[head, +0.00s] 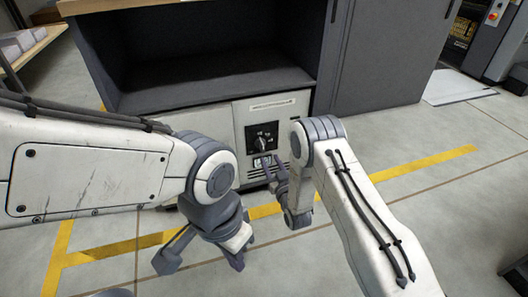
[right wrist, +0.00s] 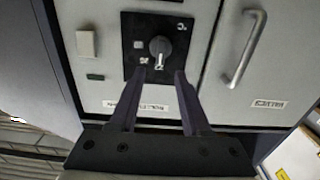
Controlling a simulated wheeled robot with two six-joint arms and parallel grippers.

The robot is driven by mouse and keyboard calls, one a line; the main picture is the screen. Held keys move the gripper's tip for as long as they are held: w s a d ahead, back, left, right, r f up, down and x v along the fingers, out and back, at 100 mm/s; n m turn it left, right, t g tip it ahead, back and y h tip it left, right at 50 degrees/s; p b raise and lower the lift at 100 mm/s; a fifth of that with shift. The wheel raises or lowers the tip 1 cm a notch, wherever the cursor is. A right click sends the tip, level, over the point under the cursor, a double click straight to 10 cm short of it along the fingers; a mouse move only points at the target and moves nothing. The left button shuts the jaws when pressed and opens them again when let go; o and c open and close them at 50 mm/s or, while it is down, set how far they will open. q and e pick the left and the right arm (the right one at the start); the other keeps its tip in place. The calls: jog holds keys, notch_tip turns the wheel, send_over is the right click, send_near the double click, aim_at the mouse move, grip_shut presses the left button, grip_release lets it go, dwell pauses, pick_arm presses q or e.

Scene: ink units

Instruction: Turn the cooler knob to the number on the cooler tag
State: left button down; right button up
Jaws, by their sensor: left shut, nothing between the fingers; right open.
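The cooler knob (head: 263,143) is a dark round dial on a black square panel on the pale cabinet front. In the right wrist view the knob (right wrist: 160,46) has a light mark at its lower edge, with small white markings around it that I cannot read. My right gripper (right wrist: 160,75) is open, its two fingers reaching towards the panel just below the knob, with nothing between them. The head view shows this gripper (head: 274,170) low in front of the panel. My left gripper (head: 230,250) is shut and empty, low above the floor. I cannot identify the cooler tag with certainty.
White labels (right wrist: 150,107) and (right wrist: 268,104) on the cabinet are unreadable. A metal handle (right wrist: 244,48) stands beside the panel, and a pale switch (right wrist: 86,43) on the other side. A dark open shelf (head: 200,85) is above. Floor at right (head: 460,200) is clear.

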aim_at(264, 148)
jog(key=b+x, duration=0.3)
jog(key=x, duration=0.4)
jog(key=shift+f, duration=0.2)
jog(key=shift+w+a+r, duration=0.1)
jog(key=shift+w+r, duration=0.05)
jog(key=shift+w, duration=0.25)
grip_shut()
